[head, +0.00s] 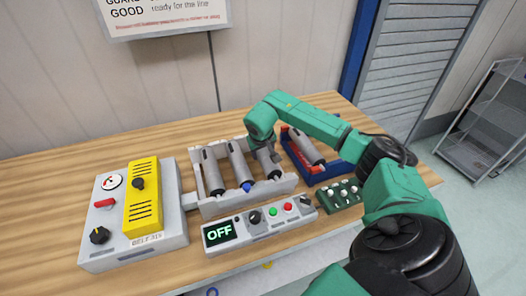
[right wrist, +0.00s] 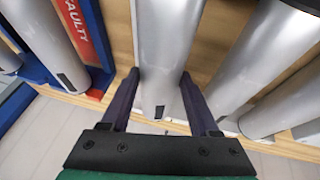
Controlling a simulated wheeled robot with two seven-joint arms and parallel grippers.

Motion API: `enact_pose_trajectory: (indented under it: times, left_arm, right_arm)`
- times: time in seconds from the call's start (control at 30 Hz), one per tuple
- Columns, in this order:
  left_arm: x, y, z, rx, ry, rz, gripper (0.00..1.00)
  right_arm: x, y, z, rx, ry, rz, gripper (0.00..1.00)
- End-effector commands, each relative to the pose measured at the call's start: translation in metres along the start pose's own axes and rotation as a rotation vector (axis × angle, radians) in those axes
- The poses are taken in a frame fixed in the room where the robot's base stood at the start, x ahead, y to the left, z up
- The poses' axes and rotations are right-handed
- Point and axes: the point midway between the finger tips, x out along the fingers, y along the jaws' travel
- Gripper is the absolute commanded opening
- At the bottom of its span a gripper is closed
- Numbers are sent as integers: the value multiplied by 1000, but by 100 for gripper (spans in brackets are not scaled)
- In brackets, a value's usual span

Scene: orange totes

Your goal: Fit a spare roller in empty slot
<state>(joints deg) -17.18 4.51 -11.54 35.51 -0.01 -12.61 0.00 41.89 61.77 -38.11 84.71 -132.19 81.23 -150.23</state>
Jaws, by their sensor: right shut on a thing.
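A light grey roller frame (head: 215,210) stands mid-table with two grey rollers, the left one (head: 213,172) and the middle one (head: 238,162), lying in it side by side. My right gripper (head: 264,148) is over the frame's right part, shut on a grey roller (right wrist: 165,45). In the right wrist view its fingers (right wrist: 157,103) stand on either side of that roller. The held roller also shows in the head view (head: 270,168), lined up with the frame's right-hand slot. I cannot tell whether its ends are seated. My left gripper is not in view.
A blue tray with a red inside (head: 325,174), marked FAULTY in the wrist view (right wrist: 84,30), stands right of the frame and holds a grey roller (head: 306,145). A control box (head: 258,226) reading OFF is in front. A grey-yellow machine box (head: 133,215) stands left.

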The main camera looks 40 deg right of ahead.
Motion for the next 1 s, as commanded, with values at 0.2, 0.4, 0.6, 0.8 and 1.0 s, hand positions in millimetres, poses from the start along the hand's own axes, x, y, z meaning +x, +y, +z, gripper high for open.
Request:
enact_pose_trajectory:
  times: [0.2, 0.4, 0.6, 0.8, 1.0]
  left_arm:
    - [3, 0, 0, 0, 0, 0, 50]
    - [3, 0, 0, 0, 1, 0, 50]
    - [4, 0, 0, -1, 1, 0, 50]
    - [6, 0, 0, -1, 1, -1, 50]
    - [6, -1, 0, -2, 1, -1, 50]
  right_arm:
    - [3, 0, 0, 1, 2, 0, 0]
    - [3, 0, 1, 1, 2, 0, 0]
    - [5, -1, 2, 1, 2, 0, 0]
    - [7, -1, 2, 1, 2, 0, 0]
    - [7, -1, 2, 1, 1, 0, 97]
